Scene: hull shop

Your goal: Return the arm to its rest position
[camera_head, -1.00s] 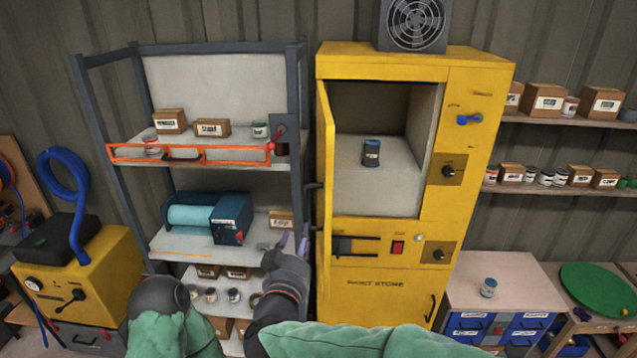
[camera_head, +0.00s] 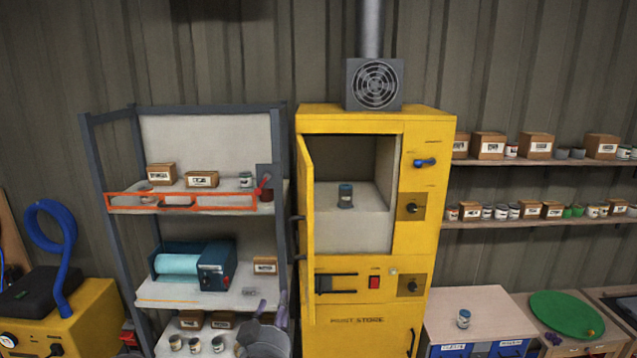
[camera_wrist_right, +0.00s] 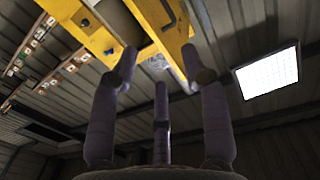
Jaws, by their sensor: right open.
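My right gripper (camera_head: 272,305) shows at the bottom of the head view, in front of the grey shelf rack's lower part and left of the yellow cabinet (camera_head: 365,333). Its purple fingers point up. In the right wrist view the fingers of the right gripper (camera_wrist_right: 159,65) stand apart with nothing between them. Most of my right arm is below the head picture. My left gripper is in neither view.
The cabinet's door (camera_head: 307,230) stands open at its left, with a dark can (camera_head: 345,196) inside. The shelf rack (camera_head: 105,205) holds boxes and a blue machine (camera_head: 216,268). A small can (camera_head: 464,318) stands on the bench (camera_head: 490,305) at right. Wall shelves (camera_head: 545,160) hold boxes and cans.

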